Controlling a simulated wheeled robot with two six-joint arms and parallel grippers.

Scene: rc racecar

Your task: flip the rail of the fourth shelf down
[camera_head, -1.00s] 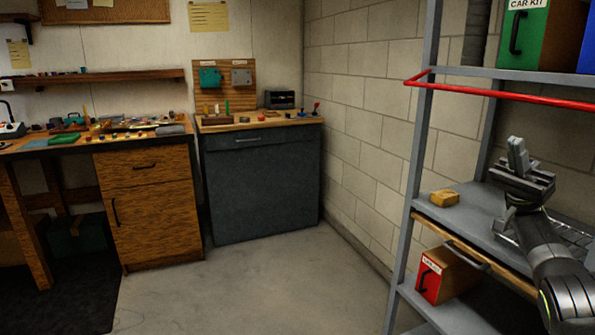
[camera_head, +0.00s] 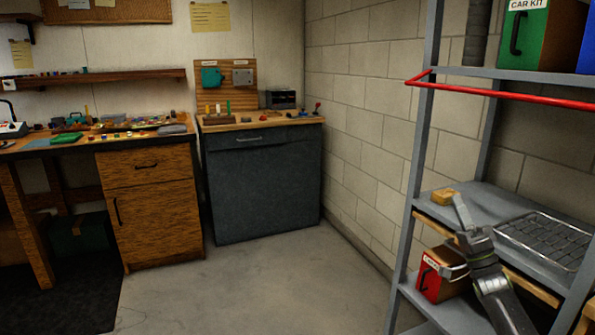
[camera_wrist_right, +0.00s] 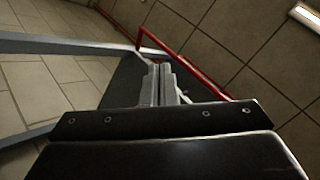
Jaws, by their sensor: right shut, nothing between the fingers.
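The red rail (camera_head: 500,94) runs along the front of the upper shelf (camera_head: 470,72) in the head view, with its bent end at the left post. It also shows in the right wrist view (camera_wrist_right: 195,72), passing diagonally beyond the fingers. My right gripper (camera_head: 458,200) is shut and empty, fingers pointing up, in front of the middle shelf and well below the red rail. In the right wrist view its fingers (camera_wrist_right: 160,85) lie together. My left gripper is not in view. Which shelf counts as the fourth cannot be told, as the rack is cut off.
The middle shelf (camera_head: 480,195) carries a yellow block (camera_head: 444,196) and a wire tray (camera_head: 545,240). A red box (camera_head: 432,278) stands on the shelf below, partly behind my arm. A green box (camera_head: 525,35) stands above the rail. The floor (camera_head: 260,285) left of the rack is clear.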

